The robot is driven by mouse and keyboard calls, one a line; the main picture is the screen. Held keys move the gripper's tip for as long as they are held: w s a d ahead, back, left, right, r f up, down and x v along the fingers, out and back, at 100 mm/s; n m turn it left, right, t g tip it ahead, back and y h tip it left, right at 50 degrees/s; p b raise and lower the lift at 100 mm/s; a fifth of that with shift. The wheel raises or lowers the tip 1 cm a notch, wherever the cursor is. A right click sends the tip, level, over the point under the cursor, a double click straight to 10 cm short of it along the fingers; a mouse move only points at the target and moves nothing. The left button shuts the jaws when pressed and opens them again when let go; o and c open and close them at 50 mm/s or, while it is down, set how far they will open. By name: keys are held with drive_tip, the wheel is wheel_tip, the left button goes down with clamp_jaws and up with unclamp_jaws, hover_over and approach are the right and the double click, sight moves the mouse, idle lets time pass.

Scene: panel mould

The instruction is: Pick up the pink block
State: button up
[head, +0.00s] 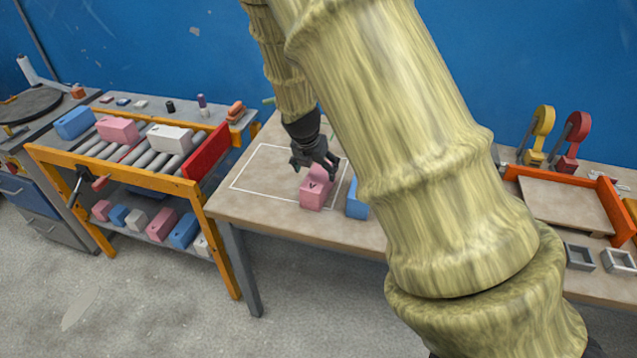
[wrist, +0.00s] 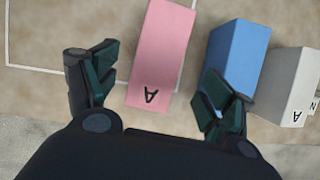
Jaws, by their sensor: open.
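The pink block (head: 314,191) stands on the table within reach of my gripper (head: 316,166) in the head view. In the wrist view the pink block (wrist: 159,55) lies between the two open fingers of my gripper (wrist: 160,92), with a dark letter on its near face. The left finger is apart from it. The right finger is nearer the blue block (wrist: 236,62) and overlaps its lower part in the picture; whether they touch I cannot tell. In the head view the blue block (head: 356,199) is right of the pink one, partly hidden by my arm.
A white block (wrist: 290,85) stands right of the blue one. A white outline (head: 262,146) marks the table. An orange roller rack (head: 120,162) holding several blocks stands at left. At right are an orange-edged tray (head: 560,200) and yellow and red clamps (head: 572,135).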

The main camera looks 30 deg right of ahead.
sight(318, 175)
drive_tip(key=shift+w+d+f, duration=0.15)
drive_tip(key=shift+w+f, duration=0.1)
drive_tip(key=shift+f, duration=0.25)
drive_tip(key=shift+d+f, duration=0.1)
drive_tip(key=shift+f, duration=0.05)
drive_tip(key=shift+s+d, duration=0.1)
drive_tip(key=shift+s, duration=0.1)
drive_tip(key=shift+p+x, duration=0.55)
drive_tip(key=shift+x, duration=0.5)
drive_tip(key=shift+w+p+x, duration=0.2)
drive_tip(key=shift+p+x, duration=0.2)
drive_tip(key=shift+x, duration=1.2)
drive_tip(key=c, duration=1.6)
